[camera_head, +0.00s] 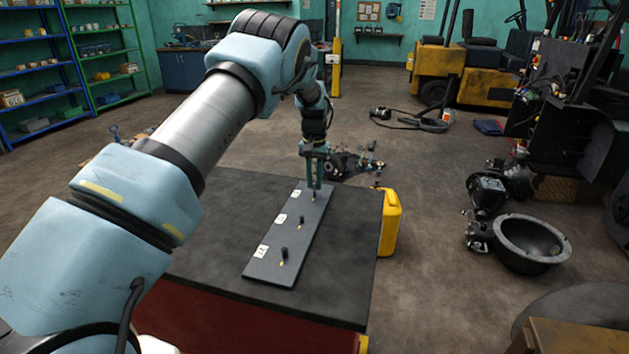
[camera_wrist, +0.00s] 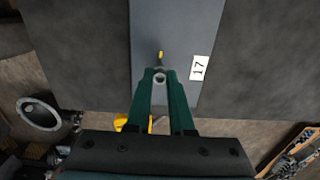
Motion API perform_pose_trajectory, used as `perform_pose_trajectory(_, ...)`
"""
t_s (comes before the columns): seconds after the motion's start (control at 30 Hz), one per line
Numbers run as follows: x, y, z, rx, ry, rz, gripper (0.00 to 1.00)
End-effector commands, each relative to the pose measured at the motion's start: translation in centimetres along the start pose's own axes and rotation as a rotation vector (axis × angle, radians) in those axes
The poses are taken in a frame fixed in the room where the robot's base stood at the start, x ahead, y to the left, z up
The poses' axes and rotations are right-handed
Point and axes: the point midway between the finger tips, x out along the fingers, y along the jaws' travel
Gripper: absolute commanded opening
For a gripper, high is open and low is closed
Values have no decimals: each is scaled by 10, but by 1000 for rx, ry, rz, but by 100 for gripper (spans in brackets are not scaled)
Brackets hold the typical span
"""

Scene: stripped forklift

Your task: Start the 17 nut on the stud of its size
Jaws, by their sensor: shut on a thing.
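My gripper (camera_head: 315,185) is over the far end of a grey plate (camera_head: 275,259) on the table. In the wrist view, its green fingers (camera_wrist: 160,86) are shut on a small grey nut (camera_wrist: 160,77), whose hole shows. A stud with a yellow tip (camera_wrist: 161,55) shows just beyond the fingertips, beside the nut in the picture and apart from it. A white label reading 17 (camera_wrist: 200,68) lies to the right of this stud. The height of the nut above the plate is hard to tell.
In the head view, a middle stud (camera_head: 301,223) and a near stud (camera_head: 284,256) stand on the plate, each with a white label to its left. The dark table top (camera_head: 210,250) is otherwise clear. A yellow canister (camera_head: 390,222) stands at the table's right side.

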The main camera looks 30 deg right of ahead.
Motion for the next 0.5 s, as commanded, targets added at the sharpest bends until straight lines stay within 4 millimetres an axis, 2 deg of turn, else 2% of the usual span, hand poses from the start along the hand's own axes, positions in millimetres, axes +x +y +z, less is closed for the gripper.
perform_pose_trajectory(0.5,13,0,0,0,0,0,0)
